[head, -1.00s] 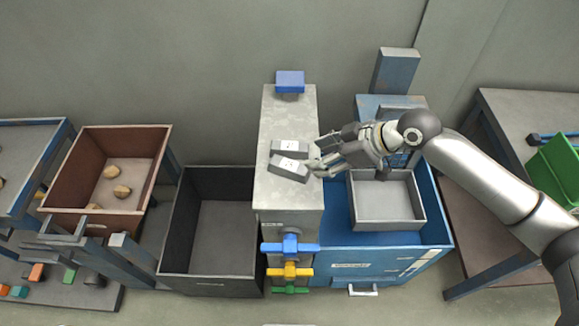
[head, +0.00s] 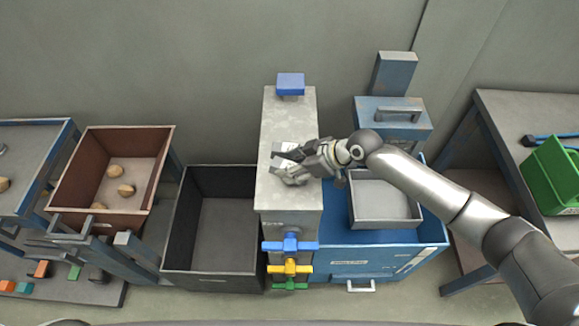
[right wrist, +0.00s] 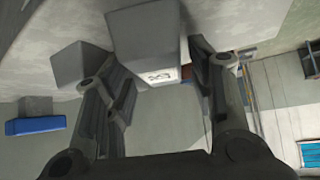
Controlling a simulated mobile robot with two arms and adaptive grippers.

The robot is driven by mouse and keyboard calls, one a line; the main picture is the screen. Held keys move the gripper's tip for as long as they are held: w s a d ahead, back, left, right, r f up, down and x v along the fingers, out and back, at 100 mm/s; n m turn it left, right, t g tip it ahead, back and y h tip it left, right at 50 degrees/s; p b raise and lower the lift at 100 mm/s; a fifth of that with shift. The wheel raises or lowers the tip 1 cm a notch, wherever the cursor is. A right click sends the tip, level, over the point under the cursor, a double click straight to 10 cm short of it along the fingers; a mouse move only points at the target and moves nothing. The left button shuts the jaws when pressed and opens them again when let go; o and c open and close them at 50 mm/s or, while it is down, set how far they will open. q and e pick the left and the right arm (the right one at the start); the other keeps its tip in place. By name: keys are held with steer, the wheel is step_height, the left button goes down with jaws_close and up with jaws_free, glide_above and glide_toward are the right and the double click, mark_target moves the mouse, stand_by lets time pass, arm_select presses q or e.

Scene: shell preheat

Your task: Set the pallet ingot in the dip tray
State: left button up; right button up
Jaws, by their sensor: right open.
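Two grey ingots lie on top of the concrete pillar (head: 289,113). In the head view my right gripper (head: 282,167) covers most of them; a pale label of the far ingot (head: 290,146) shows behind it. In the right wrist view one ingot with a white marked label (right wrist: 148,40) sits between the spread fingers of my open right gripper (right wrist: 155,65), with gaps beside it. The other ingot (right wrist: 80,65) is by the left finger. The grey dip tray (head: 412,220) sits empty in the blue tank, right of the pillar. My left gripper is out of view.
A black open bin (head: 180,225) stands left of the pillar. A brown crate (head: 75,160) holds several lumps. Blue, yellow and green valve handles (head: 290,245) stick out of the pillar's front. A green bin (head: 553,175) is on the right table.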

steer(key=c, duration=0.9)
steer(key=shift+r, duration=0.1)
jaws_close()
steer(key=shift+w+r, duration=0.1)
